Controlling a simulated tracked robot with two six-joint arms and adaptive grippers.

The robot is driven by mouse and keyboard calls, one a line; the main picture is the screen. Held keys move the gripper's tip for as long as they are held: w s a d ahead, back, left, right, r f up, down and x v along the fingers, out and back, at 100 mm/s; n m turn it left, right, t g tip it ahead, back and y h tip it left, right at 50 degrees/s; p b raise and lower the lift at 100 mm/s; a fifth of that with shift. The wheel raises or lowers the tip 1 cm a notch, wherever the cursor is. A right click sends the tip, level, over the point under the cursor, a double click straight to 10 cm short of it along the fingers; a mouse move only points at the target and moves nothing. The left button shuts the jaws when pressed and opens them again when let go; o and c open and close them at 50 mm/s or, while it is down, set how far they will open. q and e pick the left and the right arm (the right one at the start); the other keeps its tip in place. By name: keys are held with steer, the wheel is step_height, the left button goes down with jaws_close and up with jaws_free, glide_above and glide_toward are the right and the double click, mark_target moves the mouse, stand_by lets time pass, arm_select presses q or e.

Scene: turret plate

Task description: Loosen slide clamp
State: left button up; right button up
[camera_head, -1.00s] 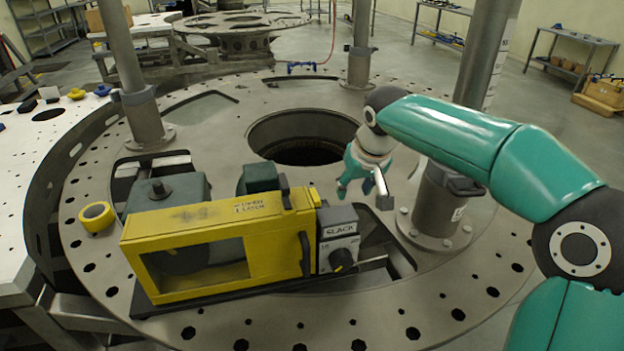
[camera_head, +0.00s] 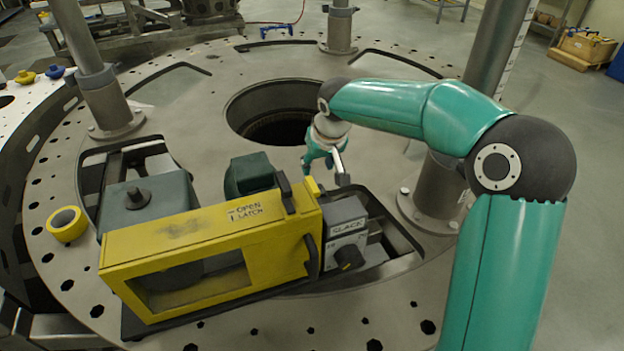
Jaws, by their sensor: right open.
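A yellow guard box (camera_head: 180,245) with a window and the words "OPEN" and "LATCH" stands on the turret plate (camera_head: 190,100). At its right end is a grey block (camera_head: 345,228) marked "SLACK", with a black knob (camera_head: 349,257) on its front. I cannot tell for sure which part is the slide clamp. My right gripper (camera_head: 324,160) is open above the plate, behind the grey block and apart from it. A grey metal piece shows at the gripper's right side; I cannot tell what it is. My left gripper is not in view.
A round hole (camera_head: 275,113) lies behind my right gripper. Upright posts (camera_head: 95,75) stand at left, back and right. A slot in the plate runs beside the grey block. A yellow tape roll (camera_head: 67,224) lies at left.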

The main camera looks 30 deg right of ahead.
mark_target(312, 184)
steer(key=p+x, duration=0.2)
steer(key=x, duration=0.8)
jaws_close()
